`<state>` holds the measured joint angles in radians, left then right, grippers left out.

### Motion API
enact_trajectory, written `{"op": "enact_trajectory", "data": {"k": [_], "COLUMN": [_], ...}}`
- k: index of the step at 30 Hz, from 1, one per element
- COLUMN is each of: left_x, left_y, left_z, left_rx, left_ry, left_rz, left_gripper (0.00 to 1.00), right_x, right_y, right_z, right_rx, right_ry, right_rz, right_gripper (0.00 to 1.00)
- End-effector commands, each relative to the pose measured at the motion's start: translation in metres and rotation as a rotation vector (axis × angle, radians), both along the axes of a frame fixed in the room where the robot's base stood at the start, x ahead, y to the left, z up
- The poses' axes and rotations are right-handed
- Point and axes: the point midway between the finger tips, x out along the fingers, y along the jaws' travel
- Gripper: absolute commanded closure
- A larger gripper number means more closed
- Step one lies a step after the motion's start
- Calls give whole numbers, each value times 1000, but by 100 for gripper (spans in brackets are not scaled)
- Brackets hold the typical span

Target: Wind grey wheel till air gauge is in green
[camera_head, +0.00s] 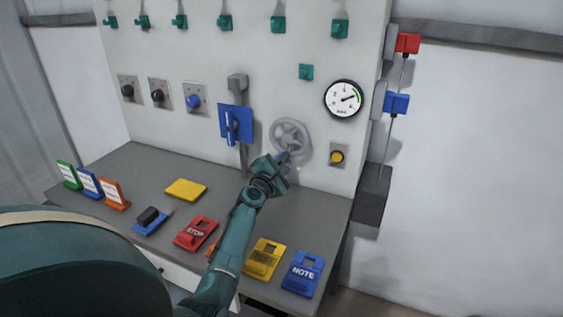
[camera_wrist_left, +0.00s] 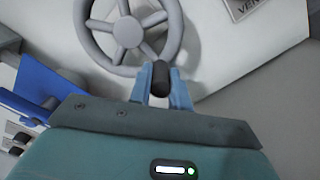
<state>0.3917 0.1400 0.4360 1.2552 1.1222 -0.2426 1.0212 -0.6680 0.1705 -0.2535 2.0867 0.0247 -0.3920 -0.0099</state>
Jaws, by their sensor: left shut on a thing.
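The grey wheel (camera_head: 290,138) is mounted on the white panel, and its spokes and hub show in the left wrist view (camera_wrist_left: 128,32). My left gripper (camera_head: 284,160) reaches to the wheel's lower rim. In the left wrist view its fingers (camera_wrist_left: 160,85) are closed on the wheel's dark handle knob (camera_wrist_left: 160,75) at the rim's lower right. The round air gauge (camera_head: 343,99) is up and to the right of the wheel. Its needle points right and slightly up, near a green arc on the dial's right side; whether it lies inside the green I cannot tell. My right gripper is not in view.
A blue lever switch (camera_head: 235,123) is left of the wheel, and a yellow button (camera_head: 337,157) is right of it. The grey desk (camera_head: 230,185) below holds a red STOP tag (camera_head: 195,234), a yellow tag (camera_head: 264,259) and a blue NOTE tag (camera_head: 303,273).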

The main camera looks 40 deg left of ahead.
Motion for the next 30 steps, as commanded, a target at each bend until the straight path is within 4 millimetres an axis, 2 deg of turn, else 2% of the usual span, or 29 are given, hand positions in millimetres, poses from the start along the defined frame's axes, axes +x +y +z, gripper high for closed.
{"op": "enact_trajectory", "data": {"k": [3,4,11,18,22,26,30], "left_x": [0,0,0,0,-7,-26,-57], "left_y": [-1,-1,0,0,-2,-7,-14], "left_z": [0,0,0,0,0,2,1], "left_rx": [1,1,1,2,2,2,2], "left_ry": [0,0,0,0,1,2,3], "left_rz": [-1,-1,-1,0,-1,-1,0], "left_gripper": [100,79,61,59,59,59,59], "right_x": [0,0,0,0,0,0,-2], "right_y": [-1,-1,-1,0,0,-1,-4], "right_z": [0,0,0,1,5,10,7], "right_rx": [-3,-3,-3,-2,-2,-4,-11], "right_ry": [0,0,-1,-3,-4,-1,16], "right_rz": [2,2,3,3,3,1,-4], "right_gripper": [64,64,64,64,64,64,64]}}
